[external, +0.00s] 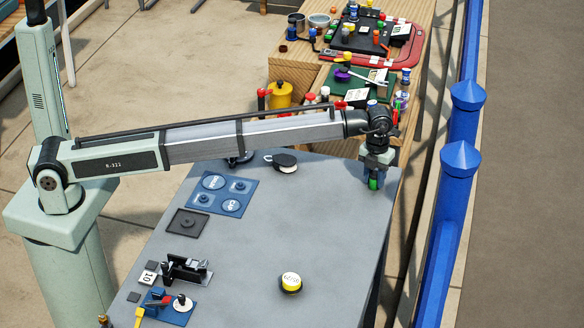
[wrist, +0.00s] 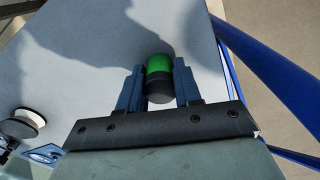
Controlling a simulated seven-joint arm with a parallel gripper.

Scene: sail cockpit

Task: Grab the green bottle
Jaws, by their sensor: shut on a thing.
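The green bottle (wrist: 159,64) shows in the wrist view with a green upper part and a dark lower part. My gripper (wrist: 159,88) is shut on it, with one blue finger on each side. In the external view the green bottle (external: 374,183) shows as a small green patch between the fingers of my gripper (external: 374,178), near the right edge of the grey table. Much of the bottle is hidden by the fingers there. I cannot tell whether its base touches the table.
Crowded wooden benches (external: 410,40) stand behind. A blue railing (external: 452,200) runs along the right.

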